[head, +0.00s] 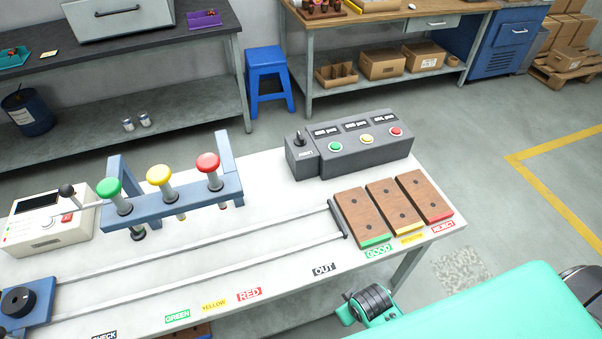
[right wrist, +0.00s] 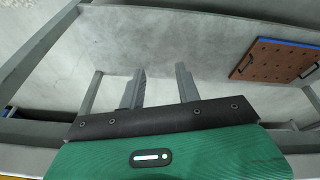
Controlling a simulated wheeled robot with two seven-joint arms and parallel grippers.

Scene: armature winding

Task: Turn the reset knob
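A small dark box with a black knob (head: 299,138) on top stands at the left end of the grey control console (head: 365,145). Its small label is too blurred to read with certainty. My right arm comes in from the lower right of the head view, with its hand low beside the bench's front edge, well apart from the knob. In the right wrist view my right gripper (right wrist: 160,90) has its two fingers apart with nothing between them, below the bench top. The knob is not in that view. My left gripper is not in view.
A blue frame (head: 175,203) with green, yellow and red plungers stands at the left, beside a white meter box (head: 48,228). Two rails run along the white bench (head: 265,180).

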